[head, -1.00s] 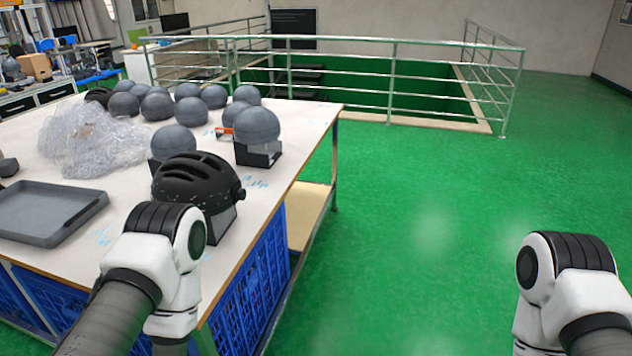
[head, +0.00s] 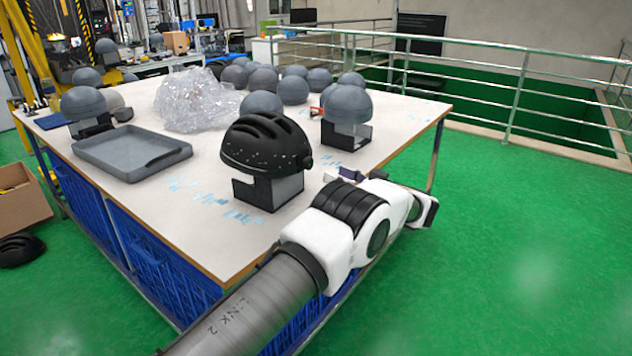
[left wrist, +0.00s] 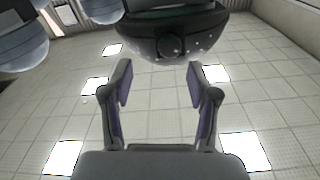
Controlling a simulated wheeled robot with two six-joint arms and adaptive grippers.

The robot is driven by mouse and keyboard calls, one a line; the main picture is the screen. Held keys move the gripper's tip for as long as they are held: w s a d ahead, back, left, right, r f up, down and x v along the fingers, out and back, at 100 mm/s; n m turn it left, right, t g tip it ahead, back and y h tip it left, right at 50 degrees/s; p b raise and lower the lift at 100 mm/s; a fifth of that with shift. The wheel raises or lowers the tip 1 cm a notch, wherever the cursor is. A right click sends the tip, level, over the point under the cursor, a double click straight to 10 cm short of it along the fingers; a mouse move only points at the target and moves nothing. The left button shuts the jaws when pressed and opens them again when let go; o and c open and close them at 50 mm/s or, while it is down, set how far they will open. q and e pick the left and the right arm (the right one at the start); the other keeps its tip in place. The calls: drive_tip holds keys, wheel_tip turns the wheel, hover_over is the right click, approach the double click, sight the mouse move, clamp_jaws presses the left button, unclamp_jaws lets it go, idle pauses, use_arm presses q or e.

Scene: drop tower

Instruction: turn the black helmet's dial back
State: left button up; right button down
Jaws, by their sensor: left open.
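The black helmet (head: 265,143) sits on a dark block stand with a pale side (head: 270,188), near the table's right edge. Its dial, a small dark knob (head: 307,162), sticks out at the helmet's right end. My left gripper (head: 345,177) is right of the dial, partly hidden behind my own arm. In the left wrist view the helmet (left wrist: 205,33) hangs at the top, with the round dial (left wrist: 171,46) on its edge. My left gripper (left wrist: 160,72) is open and empty there, its fingertips apart just below the dial. My right gripper is out of view.
The white table (head: 215,222) carries a grey tray (head: 130,150), crumpled clear plastic (head: 195,100) and several grey head forms. One head form (head: 347,104) stands behind the helmet. Open green floor (head: 510,240) lies right of the table, with a metal railing behind.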

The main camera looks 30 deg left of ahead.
sight(311, 164)
use_arm(q)
drive_tip(key=shift+n+g+h, duration=0.3)
drive_tip(key=shift+n+g, duration=0.2)
drive_tip(key=shift+g, duration=0.1)
drive_tip(key=a, duration=0.5)
drive_tip(key=a+r, duration=0.1)
drive_tip(key=a, duration=0.1)
drive_tip(key=shift+s+a+r, duration=0.1)
drive_tip(key=shift+s+a, duration=0.1)
drive_tip(key=shift+s, duration=0.05)
clamp_jaws()
